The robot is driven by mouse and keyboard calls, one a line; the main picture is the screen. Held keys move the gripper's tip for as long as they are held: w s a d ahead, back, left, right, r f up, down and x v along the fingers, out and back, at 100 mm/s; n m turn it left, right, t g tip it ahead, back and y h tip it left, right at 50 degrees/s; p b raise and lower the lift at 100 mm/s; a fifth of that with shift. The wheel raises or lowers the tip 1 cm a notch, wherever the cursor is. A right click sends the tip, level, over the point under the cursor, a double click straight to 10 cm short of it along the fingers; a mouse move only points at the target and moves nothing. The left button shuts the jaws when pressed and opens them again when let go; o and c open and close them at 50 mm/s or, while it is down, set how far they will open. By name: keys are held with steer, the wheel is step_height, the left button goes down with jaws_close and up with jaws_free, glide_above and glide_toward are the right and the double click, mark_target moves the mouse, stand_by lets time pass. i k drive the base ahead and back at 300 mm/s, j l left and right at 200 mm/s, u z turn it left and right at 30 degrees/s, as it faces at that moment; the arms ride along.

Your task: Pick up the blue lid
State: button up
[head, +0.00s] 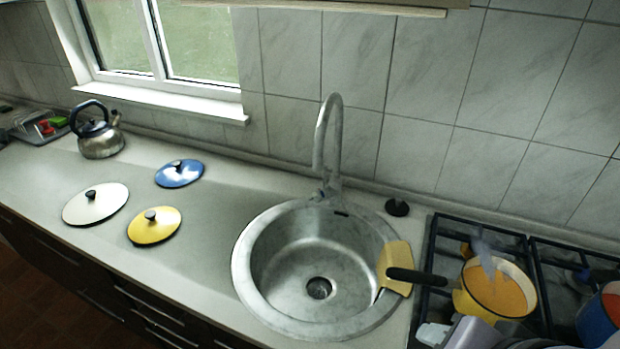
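The blue lid (179,173) lies flat on the grey counter, near the wall below the window, with its dark knob up. A yellow lid (153,226) lies in front of it, and a cream lid (95,204) lies to its left. The three lids are apart from each other. Grey parts of my arm and gripper (470,331) show at the bottom right, over the stove side and far from the blue lid. The gripper is cut off by the frame edge, and its finger opening is not clear.
A round steel sink (257,270) with a tall tap (322,145) lies between the lids and the stove. A yellow pot (495,290) is on the stove grate. A kettle (99,141) stands left. Counter around the lids is clear.

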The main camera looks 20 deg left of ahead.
mark_target(177, 173)
steer(key=u, duration=1.7)
steer(key=z, duration=3.05)
steer(key=u, duration=3.05)
steer(key=i+j+z, duration=0.1)
steer(key=i+j, duration=1)
steer(key=i+j+z, duration=0.1)
steer(key=i+j, duration=0.9)
steer(key=j, duration=0.2)
